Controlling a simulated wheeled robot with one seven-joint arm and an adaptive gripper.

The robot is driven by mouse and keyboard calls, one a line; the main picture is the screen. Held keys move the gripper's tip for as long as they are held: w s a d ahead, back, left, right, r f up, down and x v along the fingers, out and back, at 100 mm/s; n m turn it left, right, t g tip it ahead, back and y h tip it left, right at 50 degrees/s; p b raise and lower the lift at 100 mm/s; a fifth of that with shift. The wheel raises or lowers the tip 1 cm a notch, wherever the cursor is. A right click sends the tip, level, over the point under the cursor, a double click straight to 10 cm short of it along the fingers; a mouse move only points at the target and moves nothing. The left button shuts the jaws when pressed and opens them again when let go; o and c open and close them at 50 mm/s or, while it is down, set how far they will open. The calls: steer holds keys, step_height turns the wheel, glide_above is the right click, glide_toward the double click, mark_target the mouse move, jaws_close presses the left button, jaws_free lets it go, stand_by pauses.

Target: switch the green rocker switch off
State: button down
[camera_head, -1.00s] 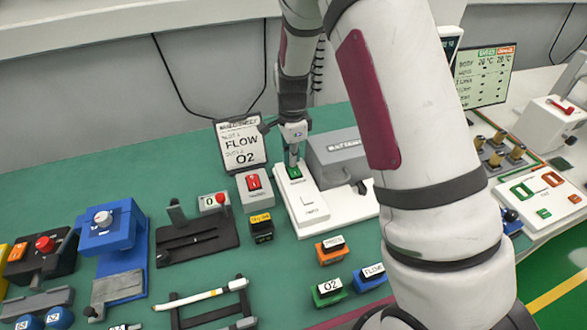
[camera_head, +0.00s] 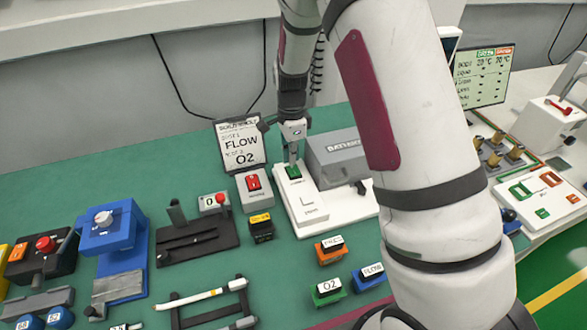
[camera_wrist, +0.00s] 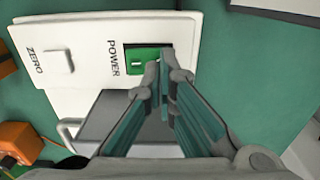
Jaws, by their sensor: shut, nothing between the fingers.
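The green rocker switch (camera_wrist: 147,55) is set in a white panel (camera_wrist: 90,35), beside the word POWER, in the wrist view. In the head view the green switch (camera_head: 293,172) sits near the top of the same white unit (camera_head: 310,205). My gripper (camera_wrist: 165,68) is shut and empty. Its fingertips are at the switch's lower right edge in the wrist view and hide part of it. In the head view my gripper (camera_head: 293,155) points down just above the switch. I cannot tell whether the tips touch it.
A red switch (camera_head: 253,182) on a grey box stands left of the white unit. A grey box labelled BATTERY (camera_head: 338,152) stands close on the right. A FLOW O2 sign (camera_head: 239,146) is behind. Orange, green and blue blocks lie in front.

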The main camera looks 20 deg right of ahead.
steer(key=shift+r+p, duration=0.7)
steer(key=shift+r, duration=2.05)
step_height(320, 180, up, 18)
steer(key=f+n+t, duration=0.1)
steer(key=n+t, duration=0.1)
steer(key=n, duration=0.5)
glide_above(292, 167)
steer(key=s, duration=1)
steer(key=s+r+n+t, duration=0.1)
steer(key=s+r+n, duration=0.2)
steer(key=s, duration=0.7)
steer(key=s+r+n+t, duration=0.2)
steer(key=s+r+n, duration=0.2)
steer(key=s+n, duration=0.4)
steer(key=shift+s+r, duration=0.3)
steer(key=shift+s, duration=0.75)
